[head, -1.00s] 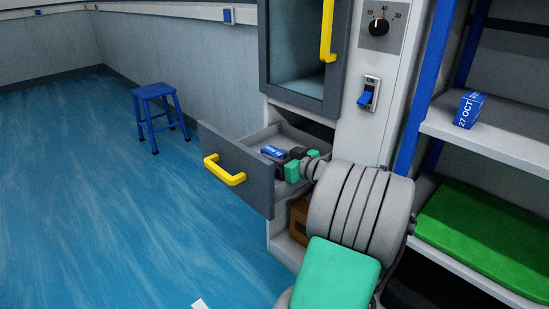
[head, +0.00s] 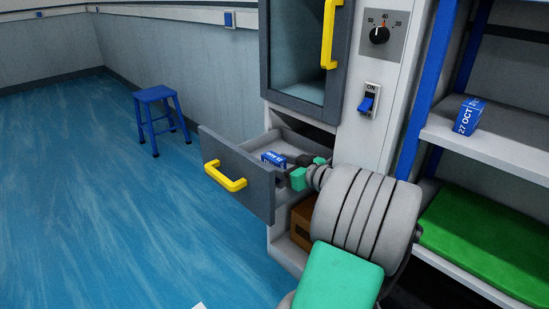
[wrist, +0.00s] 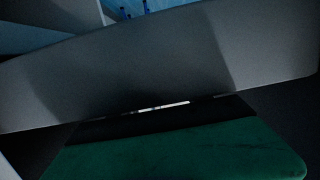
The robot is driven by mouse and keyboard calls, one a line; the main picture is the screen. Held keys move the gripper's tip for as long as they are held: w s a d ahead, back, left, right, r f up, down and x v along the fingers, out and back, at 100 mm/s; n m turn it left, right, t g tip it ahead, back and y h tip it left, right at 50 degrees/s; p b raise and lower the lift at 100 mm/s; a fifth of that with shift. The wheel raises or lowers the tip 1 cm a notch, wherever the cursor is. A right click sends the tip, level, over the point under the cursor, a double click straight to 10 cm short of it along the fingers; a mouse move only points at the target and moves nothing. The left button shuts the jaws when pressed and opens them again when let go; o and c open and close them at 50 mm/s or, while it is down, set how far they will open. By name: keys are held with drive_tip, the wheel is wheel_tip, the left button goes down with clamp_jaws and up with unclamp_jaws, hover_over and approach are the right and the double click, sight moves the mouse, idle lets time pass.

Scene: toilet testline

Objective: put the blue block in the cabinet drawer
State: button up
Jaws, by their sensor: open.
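A blue block (head: 273,158) with white lettering is inside the open cabinet drawer (head: 238,172), in the head view. It appears to rest low in the drawer, but its contact with the drawer floor is hard to see. My gripper (head: 288,161), dark with green parts, reaches over the drawer's right side. It is open, with its fingertips close to the right of the block; whether they touch it is unclear. In the wrist view a grey panel fills most of the picture, above my green gripper part, and the block is not visible.
The drawer has a yellow handle (head: 225,178). Above it is a compartment with another yellow handle (head: 328,35). Another blue block (head: 468,115), marked 27 OCT, stands on the right shelf (head: 490,142). A blue stool (head: 158,115) stands on the clear blue floor.

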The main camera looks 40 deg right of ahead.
drive_tip(key=p+v, duration=0.1)
drive_tip(key=v, duration=0.9)
drive_tip(key=shift+p, duration=0.4)
drive_tip(key=shift+s+r, duration=0.1)
drive_tip(key=shift+r, duration=0.05)
drive_tip(key=shift+c, duration=0.4)
